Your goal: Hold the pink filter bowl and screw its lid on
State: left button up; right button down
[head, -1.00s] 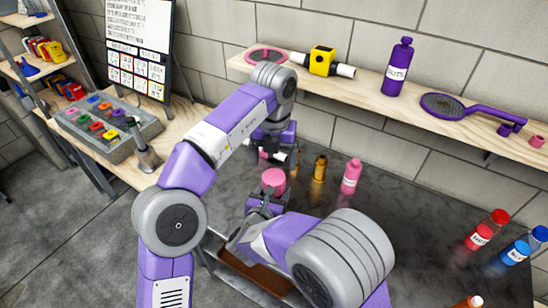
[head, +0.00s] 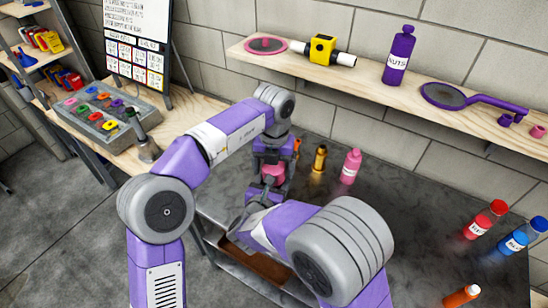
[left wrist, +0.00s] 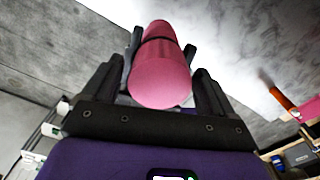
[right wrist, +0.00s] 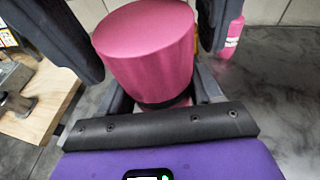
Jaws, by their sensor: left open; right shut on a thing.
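The pink filter bowl (head: 274,170) stands upright over the dark worktop, with my right gripper (head: 266,198) shut on its lower part. In the right wrist view it is a wide pink cylinder (right wrist: 145,55) with a dark band beneath and a bit of pink below that. In the left wrist view a thin dark seam crosses the pink body (left wrist: 160,78). I cannot tell whether the lid is seated or how tight it is. My left gripper (head: 274,182) is open, pointing down, with its fingers on both sides of the upper pink part, not closed on it.
An amber bottle (head: 319,158) and a pink bottle (head: 351,166) stand close to the right of the grippers. Red (head: 486,220) and blue (head: 523,236) bottles are at the far right. A wall shelf (head: 400,95) runs behind. The middle right of the worktop is clear.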

pick_arm(q)
jog(key=shift+f, duration=0.35)
jog(key=shift+c, duration=0.5)
jog(key=c, duration=1)
jog(key=shift+m, duration=1.6)
jog(key=o, duration=1.2)
